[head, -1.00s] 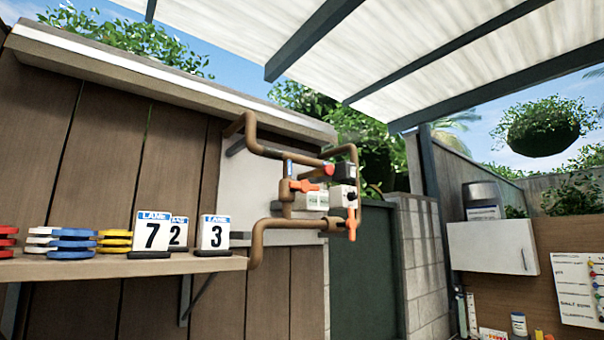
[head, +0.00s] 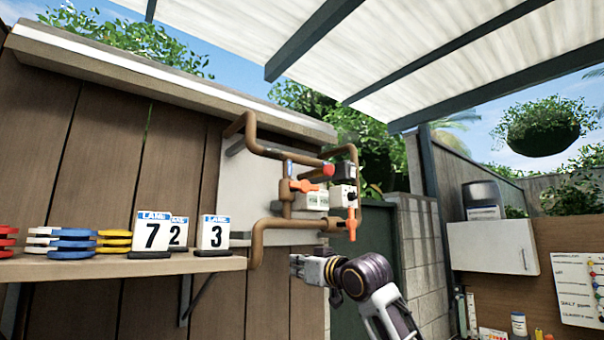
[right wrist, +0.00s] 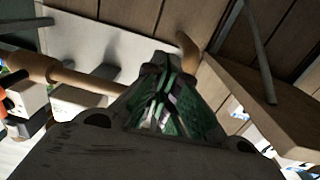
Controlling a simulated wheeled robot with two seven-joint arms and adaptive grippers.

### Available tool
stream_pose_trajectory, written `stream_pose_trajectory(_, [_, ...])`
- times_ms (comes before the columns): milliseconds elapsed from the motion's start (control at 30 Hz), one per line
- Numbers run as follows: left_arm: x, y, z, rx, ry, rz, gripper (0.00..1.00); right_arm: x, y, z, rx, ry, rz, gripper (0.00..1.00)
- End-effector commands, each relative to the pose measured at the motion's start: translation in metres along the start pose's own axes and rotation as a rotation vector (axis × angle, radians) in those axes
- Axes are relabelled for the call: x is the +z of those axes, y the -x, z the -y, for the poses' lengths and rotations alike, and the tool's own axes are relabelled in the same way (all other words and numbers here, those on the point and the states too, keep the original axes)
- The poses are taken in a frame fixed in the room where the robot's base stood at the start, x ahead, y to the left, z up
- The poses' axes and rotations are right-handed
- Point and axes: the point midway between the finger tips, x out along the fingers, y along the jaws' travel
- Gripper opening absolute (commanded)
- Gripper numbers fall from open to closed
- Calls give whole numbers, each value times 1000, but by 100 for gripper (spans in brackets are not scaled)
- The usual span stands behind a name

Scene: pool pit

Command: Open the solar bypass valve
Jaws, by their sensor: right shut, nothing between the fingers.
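One handle (head: 303,186) lies across the short middle pipe; the other handle (head: 352,227) hangs at the right end. I cannot read which is the solar bypass valve. My right gripper (head: 296,262) is below the lower pipe, apart from the handles. In the right wrist view my right gripper (right wrist: 162,98) is shut and empty, with pipe (right wrist: 30,66) beyond it and orange (right wrist: 3,108) at the left edge. My left gripper is not in view.
A red knob (head: 328,169) and a small black-and-white box (head: 343,196) sit among the pipes. A wooden shelf (head: 110,267) with lane number signs (head: 153,235) and coloured discs (head: 73,241) is to the left. A block pillar (head: 420,262) stands to the right.

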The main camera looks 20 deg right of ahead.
Motion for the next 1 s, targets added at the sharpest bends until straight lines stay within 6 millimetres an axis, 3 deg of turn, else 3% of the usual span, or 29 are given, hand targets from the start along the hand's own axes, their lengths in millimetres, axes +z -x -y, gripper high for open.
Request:
stream_pose_trajectory(600, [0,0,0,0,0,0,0,-147,45,-12,-16,-11,-197,0])
stream_pose_trajectory(1000, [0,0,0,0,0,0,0,-231,88,-17,-31,-23,-314,0])
